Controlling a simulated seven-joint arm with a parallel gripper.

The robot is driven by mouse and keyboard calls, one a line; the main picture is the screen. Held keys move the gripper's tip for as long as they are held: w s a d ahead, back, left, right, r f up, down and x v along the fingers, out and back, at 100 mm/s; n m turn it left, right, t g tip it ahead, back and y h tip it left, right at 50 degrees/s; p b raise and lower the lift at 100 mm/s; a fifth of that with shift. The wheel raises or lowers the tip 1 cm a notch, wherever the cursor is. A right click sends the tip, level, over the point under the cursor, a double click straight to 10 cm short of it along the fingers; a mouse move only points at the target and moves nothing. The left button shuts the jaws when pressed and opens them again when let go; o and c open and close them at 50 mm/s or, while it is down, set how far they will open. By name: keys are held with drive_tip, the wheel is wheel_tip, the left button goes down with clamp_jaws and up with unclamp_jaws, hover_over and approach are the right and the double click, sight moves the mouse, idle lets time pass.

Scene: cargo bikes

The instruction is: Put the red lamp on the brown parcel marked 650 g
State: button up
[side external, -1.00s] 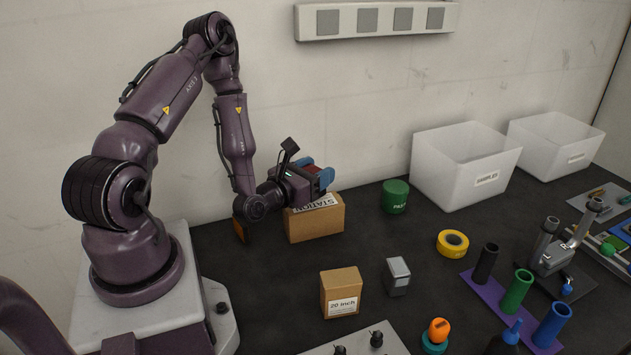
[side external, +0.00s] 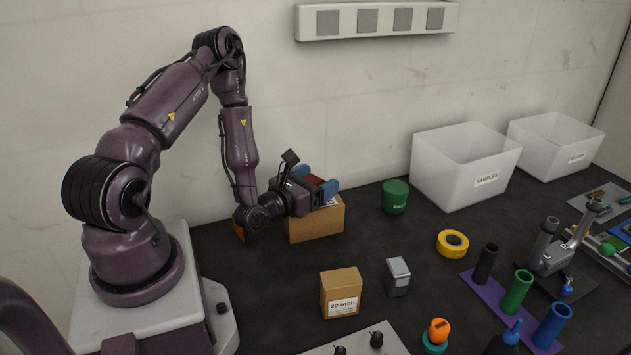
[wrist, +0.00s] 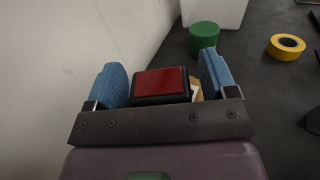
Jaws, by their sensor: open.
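The red lamp (wrist: 160,84), a square red top on a dark base, lies between my gripper's two blue fingers in the wrist view. It shows partly between them in the side view (side external: 315,181). My gripper (side external: 319,180) is open, low over the brown box by the wall (side external: 315,224). The lamp appears to be on or just above that box; contact is hidden. The box's top label is mostly covered. A smaller brown box (side external: 340,291) in front reads "20 inch". I cannot read "650 g" on any box.
An orange-brown object (side external: 239,231) stands behind my wrist. A green canister (side external: 395,197), a grey block (side external: 397,277), a yellow tape roll (side external: 452,243) and a white bin marked SAMPLES (side external: 487,187) stand to the right. Dark table is clear between them.

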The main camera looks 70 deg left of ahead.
drive_tip(key=v, duration=0.7)
drive_tip(key=shift+s+d+r, duration=0.1)
drive_tip(key=shift+s, duration=0.15)
